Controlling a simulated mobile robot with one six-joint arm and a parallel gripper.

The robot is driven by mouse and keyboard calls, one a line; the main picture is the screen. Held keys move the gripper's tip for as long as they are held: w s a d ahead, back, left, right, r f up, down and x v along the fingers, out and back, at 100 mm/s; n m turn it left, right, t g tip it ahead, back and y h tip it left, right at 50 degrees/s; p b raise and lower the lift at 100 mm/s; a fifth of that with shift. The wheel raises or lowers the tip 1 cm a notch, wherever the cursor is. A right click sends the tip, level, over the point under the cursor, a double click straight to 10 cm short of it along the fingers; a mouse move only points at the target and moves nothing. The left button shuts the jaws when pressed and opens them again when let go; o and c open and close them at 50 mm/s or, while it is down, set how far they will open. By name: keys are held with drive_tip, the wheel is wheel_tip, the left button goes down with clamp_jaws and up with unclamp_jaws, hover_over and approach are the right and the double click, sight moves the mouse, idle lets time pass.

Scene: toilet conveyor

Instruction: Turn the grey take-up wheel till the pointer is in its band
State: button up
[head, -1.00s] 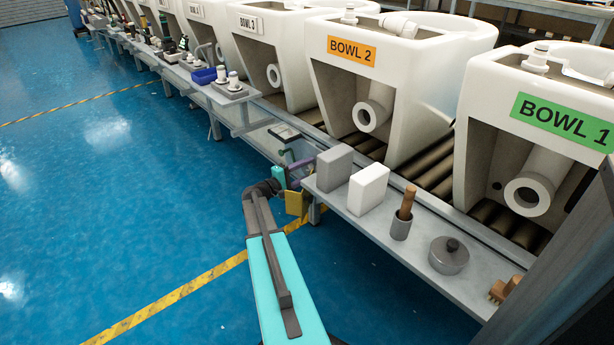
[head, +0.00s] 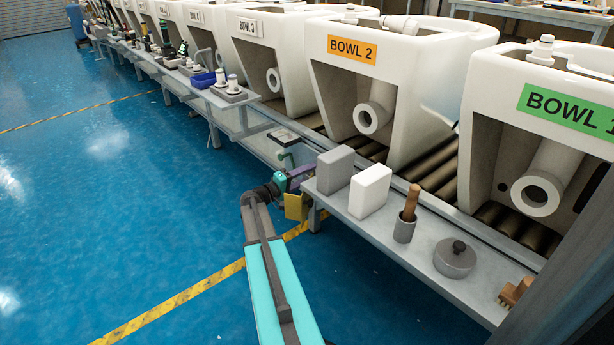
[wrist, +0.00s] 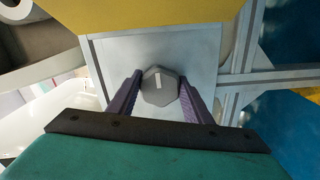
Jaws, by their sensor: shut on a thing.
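In the head view, my gripper (head: 300,177) is low beside the end of the shelf, and the wheel is hidden there. I cannot make out the pointer or its band in either view.
A yellow panel (wrist: 150,14) hangs just above the wheel in the wrist view. The shelf (head: 425,250) holds a grey block (head: 335,170), a white block (head: 369,190), a brush in a cup (head: 405,227) and a lidded pot (head: 454,259). Blue floor is open at left.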

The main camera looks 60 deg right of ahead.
drive_tip(key=o, duration=1.1)
drive_tip(key=shift+c, duration=0.2)
drive_tip(key=shift+a, duration=0.1)
drive_tip(key=p+v, duration=0.5)
drive_tip(key=v, duration=0.8)
drive_tip(key=shift+a, duration=0.25)
drive_tip(key=shift+w, duration=0.2)
drive_tip(key=shift+r, duration=0.15)
